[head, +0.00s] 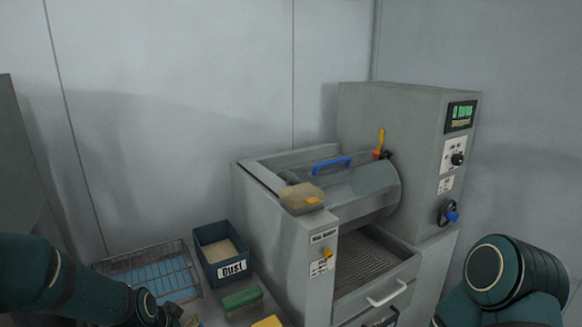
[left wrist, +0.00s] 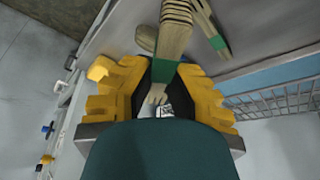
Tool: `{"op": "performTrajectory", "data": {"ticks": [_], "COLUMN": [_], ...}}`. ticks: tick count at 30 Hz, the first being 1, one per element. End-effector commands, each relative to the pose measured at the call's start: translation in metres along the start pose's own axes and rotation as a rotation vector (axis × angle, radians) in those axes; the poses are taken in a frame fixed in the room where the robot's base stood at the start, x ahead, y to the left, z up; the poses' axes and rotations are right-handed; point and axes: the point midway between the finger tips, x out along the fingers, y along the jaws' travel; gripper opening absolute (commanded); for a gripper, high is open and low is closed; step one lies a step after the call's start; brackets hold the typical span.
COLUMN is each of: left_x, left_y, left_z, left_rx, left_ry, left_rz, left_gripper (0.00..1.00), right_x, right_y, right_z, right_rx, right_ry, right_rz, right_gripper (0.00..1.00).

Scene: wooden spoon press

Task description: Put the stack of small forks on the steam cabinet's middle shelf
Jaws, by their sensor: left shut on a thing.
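In the left wrist view my left gripper (left wrist: 160,88) has its yellow fingers shut on a bundle of pale wooden forks (left wrist: 174,42) with a green band. The fork ends stick out between the fingers, and part of the bundle is hidden by them. A second green-banded wooden piece (left wrist: 204,20) lies close beside it. In the head view my left arm comes in at the lower left, and its fingers are not visible there. My right arm shows at the lower right, with its gripper out of view. No middle shelf of a steam cabinet can be made out.

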Motion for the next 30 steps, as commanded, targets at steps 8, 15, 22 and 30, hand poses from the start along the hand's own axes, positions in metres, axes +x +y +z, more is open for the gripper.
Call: {"op": "performTrajectory", "data": {"ticks": [8, 15, 22, 30], "left_x": [0.012, 0.019, 0.025, 0.031], "left_y": [0.045, 0.069, 0.090, 0.097], "left_z": [0.018, 0.029, 0.039, 0.041], "left_rx": [-0.150, -0.247, -0.328, -0.358], "left_ry": [-0.002, -0.002, -0.002, 0.000], "left_rz": [-0.064, -0.103, -0.136, -0.147], "left_gripper": [0.00, 0.00, 0.00, 0.00], "right_x": [0.000, 0.000, 0.000, 0.000], "right_y": [0.000, 0.000, 0.000, 0.000], "right_z": [0.000, 0.000, 0.000, 0.000], "right_rx": [0.000, 0.000, 0.000, 0.000], "right_ry": [0.000, 0.000, 0.000, 0.000], "right_rz": [0.000, 0.000, 0.000, 0.000], "right_gripper": [0.47, 0.47, 0.47, 0.47]}}
